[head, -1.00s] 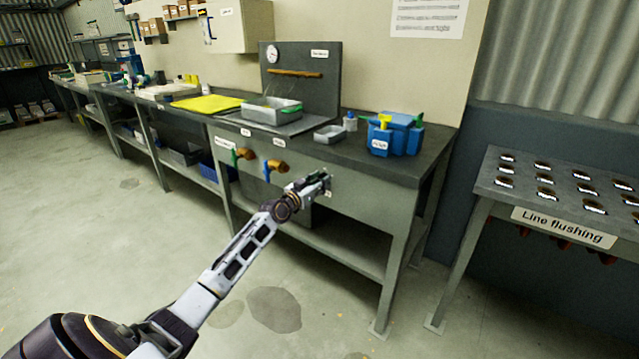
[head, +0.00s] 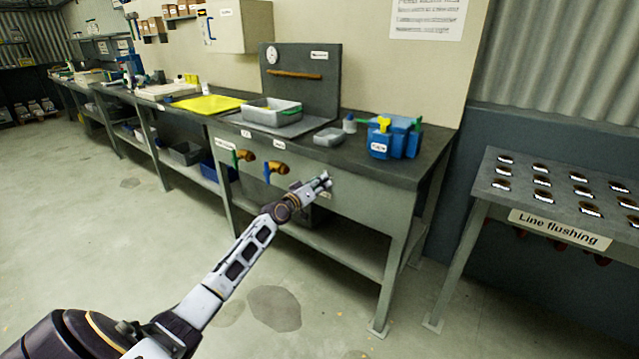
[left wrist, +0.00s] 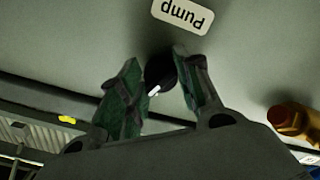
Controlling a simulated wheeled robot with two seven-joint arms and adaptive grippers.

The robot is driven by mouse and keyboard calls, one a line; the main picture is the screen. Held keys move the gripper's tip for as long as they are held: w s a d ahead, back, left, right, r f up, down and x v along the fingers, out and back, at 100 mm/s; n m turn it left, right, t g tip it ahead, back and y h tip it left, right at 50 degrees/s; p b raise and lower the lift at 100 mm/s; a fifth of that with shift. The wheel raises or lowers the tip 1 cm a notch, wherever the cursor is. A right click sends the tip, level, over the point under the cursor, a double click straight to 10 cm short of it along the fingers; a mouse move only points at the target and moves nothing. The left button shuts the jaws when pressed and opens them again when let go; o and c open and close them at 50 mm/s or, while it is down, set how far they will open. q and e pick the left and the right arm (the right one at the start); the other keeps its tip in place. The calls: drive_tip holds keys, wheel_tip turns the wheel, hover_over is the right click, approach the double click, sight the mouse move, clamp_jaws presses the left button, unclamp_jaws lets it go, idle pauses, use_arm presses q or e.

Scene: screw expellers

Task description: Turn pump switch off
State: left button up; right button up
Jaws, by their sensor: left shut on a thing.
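The pump switch is a small black round knob (left wrist: 160,73) with a white mark, on the grey bench front. The white label "Pump" (left wrist: 182,14) shows upside down above it in the left wrist view. My left gripper (left wrist: 162,85) has one green-padded finger on each side of the knob and is shut on it. In the head view the left gripper (head: 322,181) is at the bench's front panel, hiding the switch. My right gripper is in neither view.
Two brass taps, one with a green handle (head: 236,157) and one with a blue handle (head: 268,171), stick out left of my gripper. The bench top (head: 395,168) carries a blue pump unit (head: 398,137) and a grey tray (head: 272,104). A "Line flushing" table (head: 490,190) stands right.

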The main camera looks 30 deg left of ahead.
use_arm(q)
drive_tip(key=n+p, duration=0.1)
drive_tip(key=n, duration=0.4)
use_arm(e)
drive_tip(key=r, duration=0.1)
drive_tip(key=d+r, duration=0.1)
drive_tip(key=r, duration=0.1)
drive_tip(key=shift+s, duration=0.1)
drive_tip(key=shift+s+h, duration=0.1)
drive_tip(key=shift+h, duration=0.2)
use_arm(q)
drive_tip(key=o, duration=1)
drive_tip(key=shift+o, duration=0.2)
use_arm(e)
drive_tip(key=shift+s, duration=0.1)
use_arm(q)
drive_tip(key=shift+s, duration=0.2)
drive_tip(key=s+a, duration=0.1)
drive_tip(key=s, duration=1)
drive_tip(key=shift+s, duration=0.3)
